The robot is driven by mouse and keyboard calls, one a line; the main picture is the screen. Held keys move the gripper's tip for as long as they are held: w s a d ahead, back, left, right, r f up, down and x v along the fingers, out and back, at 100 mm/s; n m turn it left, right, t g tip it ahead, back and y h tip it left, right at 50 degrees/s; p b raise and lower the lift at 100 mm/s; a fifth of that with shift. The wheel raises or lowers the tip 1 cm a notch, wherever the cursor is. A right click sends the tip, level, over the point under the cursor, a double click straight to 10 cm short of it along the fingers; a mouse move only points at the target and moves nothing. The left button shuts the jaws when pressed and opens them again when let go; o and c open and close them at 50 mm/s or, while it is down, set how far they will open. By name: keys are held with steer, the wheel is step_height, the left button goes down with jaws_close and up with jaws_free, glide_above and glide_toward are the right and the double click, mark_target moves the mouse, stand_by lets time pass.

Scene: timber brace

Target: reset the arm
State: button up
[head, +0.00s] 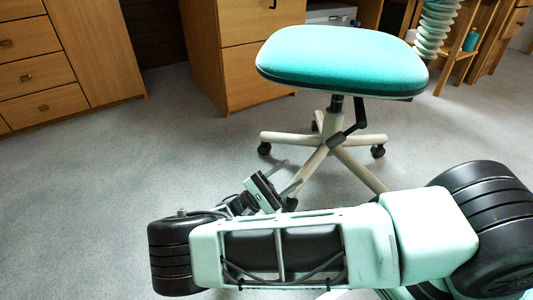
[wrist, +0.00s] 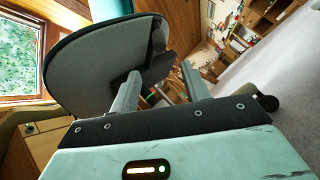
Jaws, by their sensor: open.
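My gripper (head: 294,172) is in front of the swivel chair's base in the head view, at the end of my folded pale-green arm. Its two fingers point up and away from me, towards the chair legs. In the wrist view my gripper (wrist: 160,72) shows two grey fingers spread well apart. It is open, with nothing between the fingers. I cannot tell whether a finger touches a chair leg.
The turquoise swivel chair (head: 343,58) stands close beyond my arm, its cream base (head: 325,142) on casters. Wooden drawers (head: 40,70) and a wooden cabinet (head: 245,55) stand behind. A window (wrist: 22,48) shows in the wrist view. The grey floor (head: 90,190) at left is clear.

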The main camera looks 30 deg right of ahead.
steer(key=s+a+r+n+t+y+p, duration=0.1)
steer(key=s+a+r+t+y+p, duration=0.1)
steer(key=s+a+r+y+p, duration=0.8)
steer(key=s+r+t+y+p, duration=0.2)
steer(key=r+y+p, duration=0.45)
steer(key=r, duration=1.05)
steer(key=s+a+r+n+t+y+p, duration=0.15)
steer(key=s+a+r+y+p, duration=0.5)
steer(key=r, duration=0.65)
step_height(320, 180, up, 39)
steer(key=d+t+y+p, duration=0.1)
steer(key=y+p, duration=0.1)
steer(key=p, duration=3.7)
steer(key=shift+s+d+m, duration=0.2)
steer(key=shift+s+m, duration=0.15)
steer(key=shift+d, duration=0.1)
